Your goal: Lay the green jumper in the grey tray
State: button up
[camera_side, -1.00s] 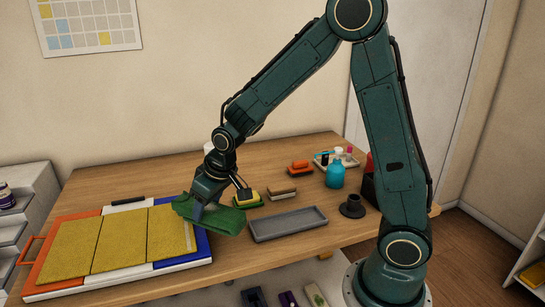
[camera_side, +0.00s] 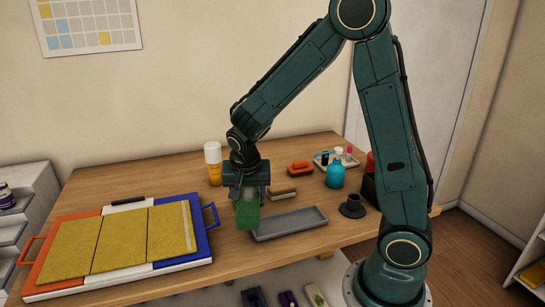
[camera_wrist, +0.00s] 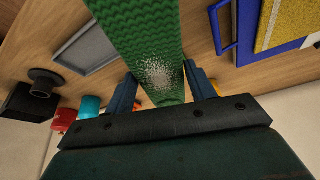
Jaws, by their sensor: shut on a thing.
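My gripper (camera_side: 246,193) is shut on the green jumper (camera_side: 247,215), which hangs from it as a narrow folded piece just left of the grey tray's near-left end. In the wrist view the jumper (camera_wrist: 140,35) runs as a long knitted green strip between the two blue fingers (camera_wrist: 160,78), with a pale speckled patch near the grip. The grey tray (camera_side: 290,223) is shallow and rectangular, and looks empty. Whether the jumper touches the table is unclear.
A board with yellow panels (camera_side: 118,240) and a blue handle (camera_side: 213,214) lies to the left. A white-and-orange bottle (camera_side: 213,165) stands behind my gripper. A brush-like block (camera_side: 283,193) lies behind the tray.

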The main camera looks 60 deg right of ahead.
jog(key=s+d+r+m+g, duration=0.1)
jog(key=s+d+m+g, duration=0.4)
jog(key=m, duration=0.9)
jog(key=shift+s+d+r+m+y, duration=0.35)
jog(key=shift+s+d, duration=0.35)
jog(key=shift+s, duration=1.05)
jog(key=shift+f, duration=0.1)
jog(key=shift+f, duration=3.4)
jog(key=o, duration=1.3)
jog(key=shift+r, duration=0.15)
